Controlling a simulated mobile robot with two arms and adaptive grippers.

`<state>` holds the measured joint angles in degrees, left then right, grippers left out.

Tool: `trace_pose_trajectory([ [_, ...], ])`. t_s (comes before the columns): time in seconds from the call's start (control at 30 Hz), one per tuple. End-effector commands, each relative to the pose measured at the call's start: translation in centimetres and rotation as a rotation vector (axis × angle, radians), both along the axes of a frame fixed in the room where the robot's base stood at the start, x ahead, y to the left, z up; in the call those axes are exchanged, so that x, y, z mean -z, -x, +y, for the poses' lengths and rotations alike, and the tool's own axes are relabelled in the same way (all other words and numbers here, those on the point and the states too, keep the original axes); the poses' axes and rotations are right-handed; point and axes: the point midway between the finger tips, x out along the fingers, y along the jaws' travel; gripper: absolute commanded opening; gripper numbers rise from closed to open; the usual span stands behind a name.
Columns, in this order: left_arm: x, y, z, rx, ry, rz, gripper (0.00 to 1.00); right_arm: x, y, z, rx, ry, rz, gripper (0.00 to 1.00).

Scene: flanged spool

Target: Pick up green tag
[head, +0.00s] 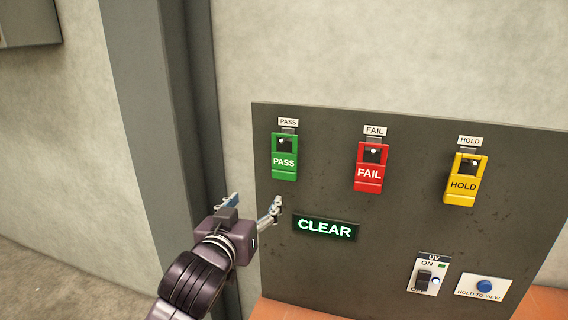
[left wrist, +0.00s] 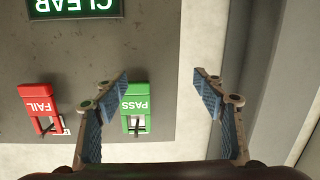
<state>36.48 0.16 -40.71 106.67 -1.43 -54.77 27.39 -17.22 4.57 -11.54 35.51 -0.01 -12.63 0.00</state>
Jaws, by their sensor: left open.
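The green tag (head: 284,157), marked PASS, hangs at the upper left of a dark board under a PASS label. It also shows, upside down, in the left wrist view (left wrist: 137,100). My left gripper (head: 253,204) is open and empty, below and left of the green tag in the head view. In the left wrist view its fingers (left wrist: 161,78) are spread wide, and the green tag shows close beside the left finger, not centred between them. I cannot tell the exact depth between fingers and tag. My right gripper is in neither view.
A red FAIL tag (head: 369,168) and a yellow HOLD tag (head: 464,180) hang to the right on the board (head: 400,225). A lit CLEAR sign (head: 325,228) sits below the green tag. A UV switch (head: 424,279) and blue button (head: 485,286) are lower right. A grey post (head: 165,120) stands left.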

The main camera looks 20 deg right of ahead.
Motion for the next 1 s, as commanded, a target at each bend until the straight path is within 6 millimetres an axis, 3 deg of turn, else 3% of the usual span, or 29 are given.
trace_pose_trajectory([
  [0.03, -2.6, 0.1, -1.2, 0.020, 0.005, -0.048, 0.64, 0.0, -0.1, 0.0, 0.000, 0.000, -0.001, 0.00],
  [0.1, -5.1, 0.5, -2.5, 0.044, 0.014, -0.091, 0.64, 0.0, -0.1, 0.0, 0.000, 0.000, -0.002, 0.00],
  [0.27, -7.8, 1.0, -4.1, 0.071, 0.022, -0.140, 0.64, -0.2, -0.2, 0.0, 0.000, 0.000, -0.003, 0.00],
  [0.63, -8.1, -1.2, -5.8, 0.075, 0.024, -0.144, 0.64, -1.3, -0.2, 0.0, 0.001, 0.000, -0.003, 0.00],
  [1.0, -7.9, -4.4, -8.3, 0.073, 0.023, -0.143, 0.64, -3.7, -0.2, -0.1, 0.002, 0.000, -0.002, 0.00],
])
